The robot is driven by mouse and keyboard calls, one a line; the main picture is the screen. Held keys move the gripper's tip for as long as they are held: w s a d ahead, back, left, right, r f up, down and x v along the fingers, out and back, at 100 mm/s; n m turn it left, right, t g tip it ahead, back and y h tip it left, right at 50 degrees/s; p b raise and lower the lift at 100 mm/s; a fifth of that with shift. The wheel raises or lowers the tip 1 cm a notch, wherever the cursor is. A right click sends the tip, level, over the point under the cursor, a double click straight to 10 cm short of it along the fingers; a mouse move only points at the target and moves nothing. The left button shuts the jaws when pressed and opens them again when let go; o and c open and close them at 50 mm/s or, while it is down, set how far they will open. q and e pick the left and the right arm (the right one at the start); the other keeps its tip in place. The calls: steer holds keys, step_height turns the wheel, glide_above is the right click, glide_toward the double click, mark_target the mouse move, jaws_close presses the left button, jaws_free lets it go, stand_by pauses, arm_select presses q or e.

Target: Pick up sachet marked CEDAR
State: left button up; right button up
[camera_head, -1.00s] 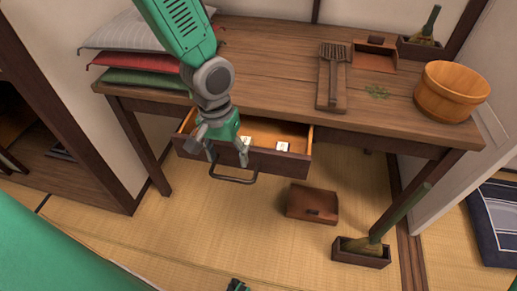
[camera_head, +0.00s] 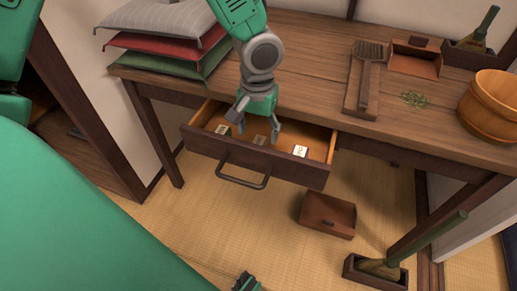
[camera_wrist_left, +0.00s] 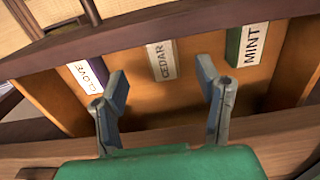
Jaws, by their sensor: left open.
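The CEDAR sachet (camera_wrist_left: 161,61) is pale grey with dark lettering. It lies in the middle of the open drawer (camera_head: 215,150), between the white CLOVE sachet (camera_wrist_left: 86,77) and the green-edged MINT sachet (camera_wrist_left: 250,45). In the head view the CEDAR sachet (camera_head: 259,139) shows below my left gripper (camera_head: 258,121). The left gripper is open and empty. In the wrist view its fingers (camera_wrist_left: 164,88) stand apart on either side of the CEDAR sachet's lower end, not closed on it. A dark part at the bottom edge seems to be my right gripper (camera_head: 246,282); its jaws are unclear.
The tabletop (camera_head: 310,65) overhangs the drawer's back. The drawer front has a dark handle (camera_head: 242,180). Cushions (camera_head: 165,60) are stacked at the left; a wooden bucket (camera_head: 490,108) stands at the right. A brown box (camera_head: 327,215) and a brush in a tray (camera_head: 375,272) are on the tatami.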

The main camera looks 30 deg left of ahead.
arm_select(q)
step_height(320, 180, down, 5)
steer(key=b, duration=0.2)
steer(key=shift+r+b, duration=0.2)
steer(key=shift+b, duration=0.1)
steer(key=shift+a+f, duration=0.15)
steer(key=shift+f, duration=0.25)
steer(key=shift+r, duration=0.1)
steer(key=c, duration=0.9)
